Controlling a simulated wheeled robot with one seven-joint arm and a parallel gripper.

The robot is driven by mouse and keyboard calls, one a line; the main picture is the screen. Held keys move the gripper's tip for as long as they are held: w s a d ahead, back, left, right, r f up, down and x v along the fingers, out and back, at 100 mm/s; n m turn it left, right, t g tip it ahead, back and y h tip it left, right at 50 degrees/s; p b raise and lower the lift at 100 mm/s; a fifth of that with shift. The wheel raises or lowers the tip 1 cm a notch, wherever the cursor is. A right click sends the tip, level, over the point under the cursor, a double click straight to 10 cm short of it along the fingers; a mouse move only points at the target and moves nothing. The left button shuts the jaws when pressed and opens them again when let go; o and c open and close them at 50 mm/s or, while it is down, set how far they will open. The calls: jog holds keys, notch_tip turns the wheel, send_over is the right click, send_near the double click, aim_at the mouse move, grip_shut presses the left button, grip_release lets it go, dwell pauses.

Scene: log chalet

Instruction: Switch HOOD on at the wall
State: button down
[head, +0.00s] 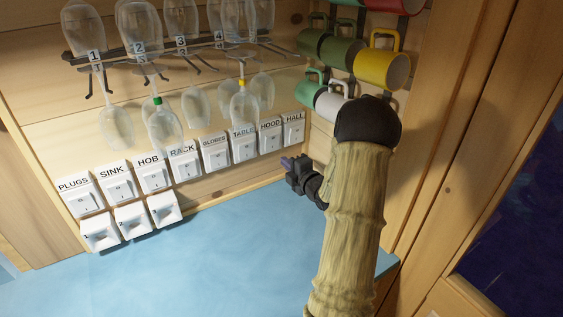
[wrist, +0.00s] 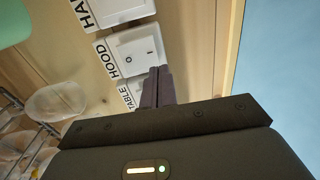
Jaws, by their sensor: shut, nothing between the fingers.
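The HOOD switch (head: 271,138) is a white rocker on the wall, between TABLE and HALL in the row of labelled switches. In the wrist view the HOOD switch (wrist: 134,44) shows its label and the O and I marks on its rocker. My gripper (head: 287,162) is shut and empty, just below and right of the HOOD switch in the head view. In the wrist view the shut fingertips (wrist: 157,73) overlap the edge of the HOOD switch plate. I cannot tell whether they touch it, or which way the rocker is tipped.
The TABLE switch (head: 244,147) and HALL switch (head: 293,130) sit close on either side. Glasses (head: 163,125) hang above the row, and mugs (head: 381,68) hang at upper right. Three white sockets (head: 132,221) sit lower left. The blue counter (head: 230,260) below is clear.

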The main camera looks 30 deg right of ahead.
jog(key=s+f+b, duration=0.1)
jog(key=s+b, duration=0.1)
jog(key=s, duration=0.5)
jog(key=shift+s+a, duration=0.25)
jog(key=shift+f, duration=0.1)
